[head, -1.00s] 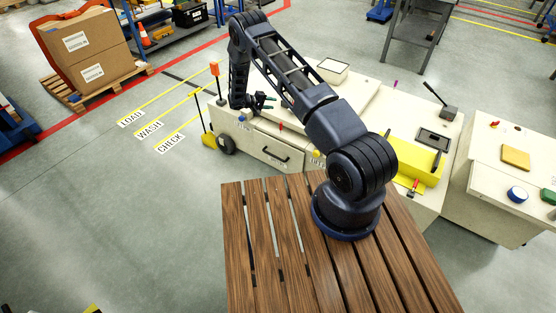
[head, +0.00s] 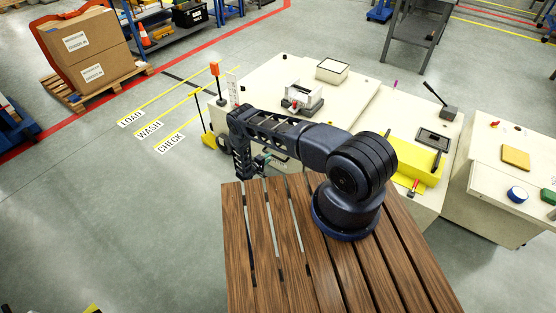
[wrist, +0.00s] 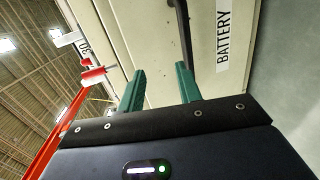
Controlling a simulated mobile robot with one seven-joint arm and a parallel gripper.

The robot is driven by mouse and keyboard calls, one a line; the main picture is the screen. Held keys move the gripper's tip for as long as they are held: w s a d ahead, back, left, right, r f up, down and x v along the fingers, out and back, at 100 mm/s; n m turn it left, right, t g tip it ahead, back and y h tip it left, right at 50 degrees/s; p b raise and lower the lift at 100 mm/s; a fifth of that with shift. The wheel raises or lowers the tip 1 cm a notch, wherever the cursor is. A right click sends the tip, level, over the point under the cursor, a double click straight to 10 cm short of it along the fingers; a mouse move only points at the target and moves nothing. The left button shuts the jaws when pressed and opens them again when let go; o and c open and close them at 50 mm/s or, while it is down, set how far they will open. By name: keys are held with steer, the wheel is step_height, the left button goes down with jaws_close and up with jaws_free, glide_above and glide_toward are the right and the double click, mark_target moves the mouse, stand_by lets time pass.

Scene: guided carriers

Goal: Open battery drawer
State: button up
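My gripper (wrist: 160,72) is open, with two green fingers apart and nothing between them. In the head view it hangs low (head: 262,161) in front of the pale carrier's side. In the wrist view the pale drawer front (wrist: 216,85) carries a white BATTERY label (wrist: 223,38). The dark drawer handle (wrist: 182,28) is a bar beyond the tip of the right finger. I cannot tell how far it is from the fingers, and no touch shows. In the head view my arm hides most of the drawer front and the handle.
A red knob-like part (wrist: 93,76) and an orange bar (wrist: 68,130) show left of the fingers. The carrier's top (head: 270,78) bears a grey-and-white fixture (head: 301,98) and a box (head: 332,70). A slatted wooden surface (head: 237,250) lies under my arm's base.

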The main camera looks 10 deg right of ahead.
glide_toward(278, 158)
steer(key=shift+n+t+y, duration=0.4)
steer(key=x, duration=1)
steer(key=shift+d+f, duration=0.35)
jaws_close()
